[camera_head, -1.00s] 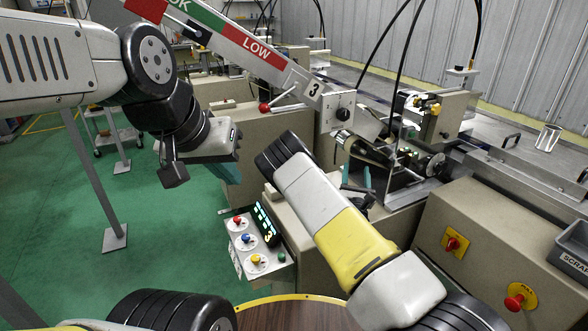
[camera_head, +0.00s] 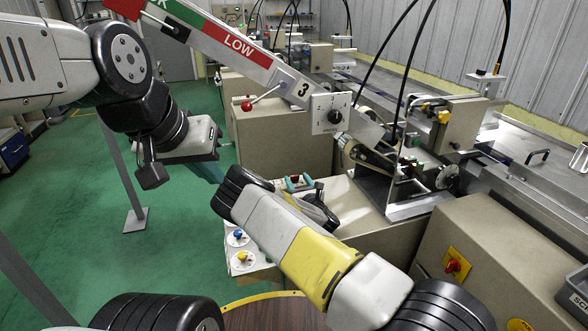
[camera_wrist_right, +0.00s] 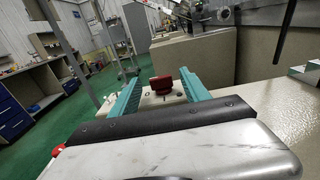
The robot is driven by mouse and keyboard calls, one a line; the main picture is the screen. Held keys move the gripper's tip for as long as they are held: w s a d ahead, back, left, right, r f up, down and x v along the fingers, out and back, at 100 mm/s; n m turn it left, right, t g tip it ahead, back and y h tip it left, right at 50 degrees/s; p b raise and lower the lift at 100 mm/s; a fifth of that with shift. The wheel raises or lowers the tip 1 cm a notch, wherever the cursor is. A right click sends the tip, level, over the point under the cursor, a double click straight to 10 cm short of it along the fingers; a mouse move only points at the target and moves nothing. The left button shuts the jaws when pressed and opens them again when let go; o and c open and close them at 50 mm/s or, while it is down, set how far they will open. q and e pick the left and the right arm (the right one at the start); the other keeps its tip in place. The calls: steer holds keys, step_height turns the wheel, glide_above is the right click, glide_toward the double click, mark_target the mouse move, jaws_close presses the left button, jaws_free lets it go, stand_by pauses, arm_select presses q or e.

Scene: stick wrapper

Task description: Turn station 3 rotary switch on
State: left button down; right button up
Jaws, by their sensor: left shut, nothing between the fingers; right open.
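A red rotary knob on a pale plate (camera_wrist_right: 161,85) shows in the right wrist view between the teal fingers of my right gripper (camera_wrist_right: 160,78). The gripper is open, with a visible gap on each side of the knob. In the head view my right gripper (camera_head: 298,182) is above the beige cabinet top, with a bit of red between its fingers. My left gripper (camera_head: 208,172) is shut and empty at the left, apart from the machine.
A button panel (camera_head: 240,250) is partly hidden behind my right arm. A red switch on a yellow plate (camera_head: 453,266) is on the front-right cabinet. Green floor (camera_head: 75,215) is open at left.

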mark_target(295, 177)
steer(key=shift+x, duration=1.55)
jaws_close()
steer(key=shift+f+n+y, duration=0.1)
steer(key=shift+n+y, duration=0.3)
steer(key=shift+y, duration=0.2)
steer(key=shift+d+n+g+y, duration=0.1)
steer(key=shift+n+g+y, duration=0.5)
steer(key=shift+y, duration=0.1)
steer(key=n+g+y, duration=0.4)
steer(key=y, duration=0.1)
steer(key=n+g+y, duration=0.2)
steer(key=g, duration=0.1)
steer(key=n+g+y, duration=0.2)
steer(key=n+g, duration=0.1)
steer(key=g, duration=0.1)
steer(key=shift+s, duration=0.1)
steer(key=shift+n+g, duration=0.8)
steer(key=shift+g, duration=0.3)
